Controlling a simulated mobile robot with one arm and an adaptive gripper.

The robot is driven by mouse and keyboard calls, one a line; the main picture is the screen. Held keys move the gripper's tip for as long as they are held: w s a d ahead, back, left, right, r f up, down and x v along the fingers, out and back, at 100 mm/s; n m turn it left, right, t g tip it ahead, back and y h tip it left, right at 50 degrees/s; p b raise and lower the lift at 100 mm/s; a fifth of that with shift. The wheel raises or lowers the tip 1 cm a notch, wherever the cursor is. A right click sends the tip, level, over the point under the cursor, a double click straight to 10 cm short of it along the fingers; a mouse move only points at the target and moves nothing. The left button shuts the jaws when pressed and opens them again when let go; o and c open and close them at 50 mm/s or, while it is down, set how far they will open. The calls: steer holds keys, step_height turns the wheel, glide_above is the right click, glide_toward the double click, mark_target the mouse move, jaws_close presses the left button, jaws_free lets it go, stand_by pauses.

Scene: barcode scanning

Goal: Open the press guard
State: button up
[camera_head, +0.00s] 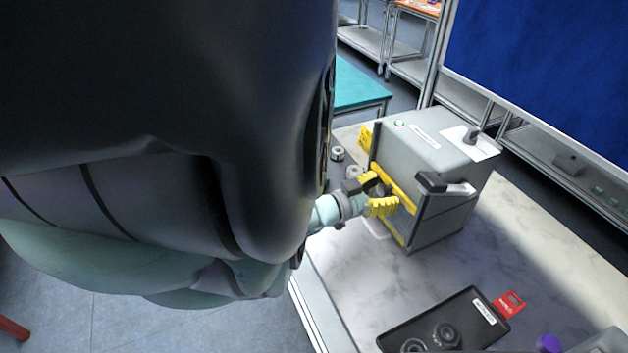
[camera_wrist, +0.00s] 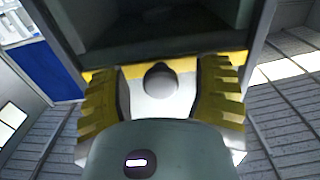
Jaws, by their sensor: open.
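The press (camera_head: 440,150) is a grey box on the marble-look table, with a dark opening on its left-facing front. Its guard shows as a yellow-edged frame (camera_head: 398,190) at that front; how far it stands open is hard to tell. My gripper (camera_head: 379,193) is at the front of the press, its yellow ribbed fingers apart. In the wrist view my gripper (camera_wrist: 160,88) is open, with a rounded grey knob (camera_wrist: 160,80) between the fingers. A yellow strip (camera_wrist: 103,75) lies just beyond them, below the dark opening. I cannot tell whether the fingers touch the knob.
A black tray with round dark parts (camera_head: 440,325) and a red card (camera_head: 509,304) lie at the table's near side. Small round metal parts (camera_head: 337,153) stand left of the press. The marble table (camera_head: 540,260) is clear right of the press. A blue panel (camera_head: 545,60) stands behind.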

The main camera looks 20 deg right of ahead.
mark_target(405, 149)
jaws_close()
step_height(405, 149, up, 11)
steer(key=p, duration=1.1)
steer(key=shift+f, duration=0.1)
jaws_free()
steer(key=shift+a, duration=0.1)
